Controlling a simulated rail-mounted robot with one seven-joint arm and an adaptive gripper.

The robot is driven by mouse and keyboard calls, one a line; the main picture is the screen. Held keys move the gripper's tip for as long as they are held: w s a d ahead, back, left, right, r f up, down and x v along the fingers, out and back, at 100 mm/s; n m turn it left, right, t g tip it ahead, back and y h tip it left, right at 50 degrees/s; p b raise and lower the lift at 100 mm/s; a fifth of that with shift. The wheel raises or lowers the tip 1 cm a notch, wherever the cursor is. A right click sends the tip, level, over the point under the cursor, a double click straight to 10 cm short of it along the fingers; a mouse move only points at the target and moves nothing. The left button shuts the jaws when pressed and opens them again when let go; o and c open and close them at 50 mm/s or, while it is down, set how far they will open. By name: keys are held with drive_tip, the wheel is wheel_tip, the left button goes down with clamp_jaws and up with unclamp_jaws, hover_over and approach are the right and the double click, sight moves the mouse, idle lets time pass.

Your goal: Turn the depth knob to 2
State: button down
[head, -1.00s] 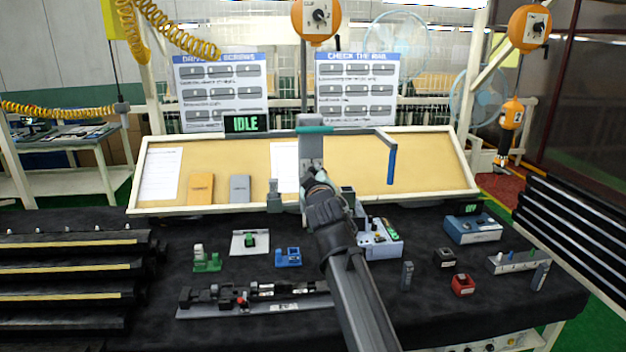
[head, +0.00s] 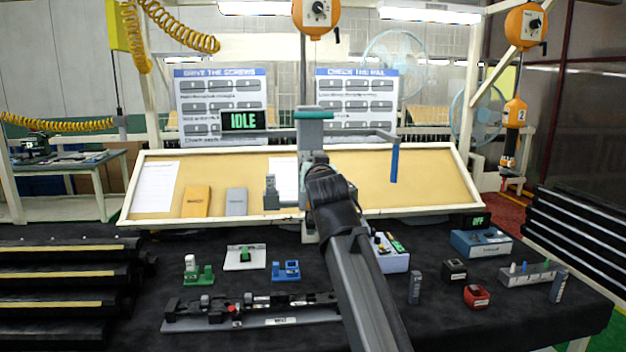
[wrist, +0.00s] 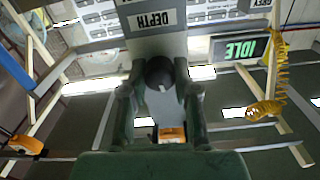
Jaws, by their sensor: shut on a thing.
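The depth knob (wrist: 160,72) is a dark round knob under a plate reading DEPTH (wrist: 152,20) in the wrist view. My gripper (wrist: 160,88) has one finger on each side of the knob and is shut on it. The knob's pointer and scale cannot be read. In the head view, my arm hides the knob and most of my gripper. The stand there has a teal top (head: 314,114) and a side lever with a blue handle (head: 394,163).
A display reading IDLE (head: 244,121) stands left of the stand. A tilted tan board (head: 425,185) lies behind. On the black table are a green fixture (head: 198,275), a blue fixture (head: 286,270), a long rail assembly (head: 250,310) and a blue box (head: 480,243).

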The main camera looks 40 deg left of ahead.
drive_tip(key=shift+m+b, duration=0.5)
drive_tip(key=shift+m, duration=0.1)
drive_tip(key=c, duration=0.9)
unclamp_jaws()
drive_tip(key=shift+o, duration=0.2)
drive_tip(key=v, duration=1.2)
